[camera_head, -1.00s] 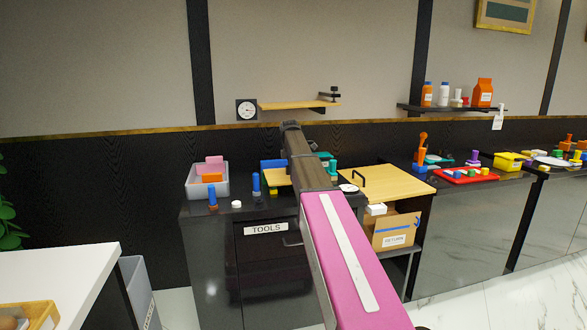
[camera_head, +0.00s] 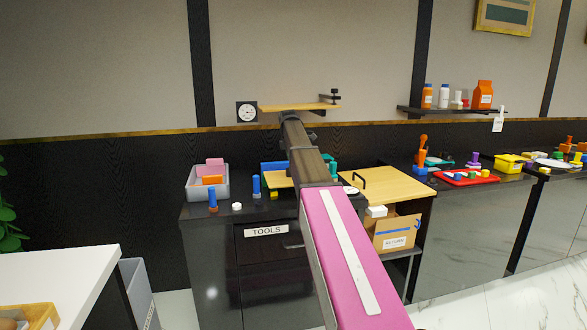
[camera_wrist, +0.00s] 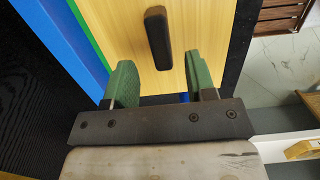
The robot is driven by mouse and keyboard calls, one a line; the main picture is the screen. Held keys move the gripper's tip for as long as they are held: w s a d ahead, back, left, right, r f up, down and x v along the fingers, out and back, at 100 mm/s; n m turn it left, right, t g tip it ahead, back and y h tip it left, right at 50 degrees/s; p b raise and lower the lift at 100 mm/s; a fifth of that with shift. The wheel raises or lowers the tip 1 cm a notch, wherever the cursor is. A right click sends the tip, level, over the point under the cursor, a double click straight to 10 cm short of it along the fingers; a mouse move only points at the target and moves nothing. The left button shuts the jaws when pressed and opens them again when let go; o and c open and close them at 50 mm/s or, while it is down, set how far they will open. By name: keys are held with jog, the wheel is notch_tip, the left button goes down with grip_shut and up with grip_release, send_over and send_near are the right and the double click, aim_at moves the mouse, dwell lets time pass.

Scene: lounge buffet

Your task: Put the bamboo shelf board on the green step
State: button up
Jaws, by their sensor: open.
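A light bamboo board with a dark bar handle (camera_wrist: 157,38) fills the middle of the wrist view; I take it as the bamboo shelf board (camera_wrist: 115,22). In the head view a pale board (camera_head: 278,179) lies on the dark counter, partly behind my arm. A narrow green strip (camera_wrist: 86,28) runs beside a wider blue strip (camera_wrist: 62,40) along the board's left side; I cannot tell if it is the green step. My gripper (camera_wrist: 162,82) has green-padded fingers, apart and empty, over the board, with the handle ahead of the gap. In the head view my arm hides the gripper.
A wall shelf (camera_head: 298,106) with a dark clamp is just above my arm's end. A grey bin (camera_head: 207,182), a blue peg (camera_head: 256,184) and a teal peg (camera_head: 333,170) stand on the counter. A wooden top with a handle (camera_head: 395,184) is to the right.

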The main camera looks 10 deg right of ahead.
notch_tip(320, 180, up, 7)
jog(key=shift+a, duration=0.4)
jog(key=shift+s+f, duration=0.1)
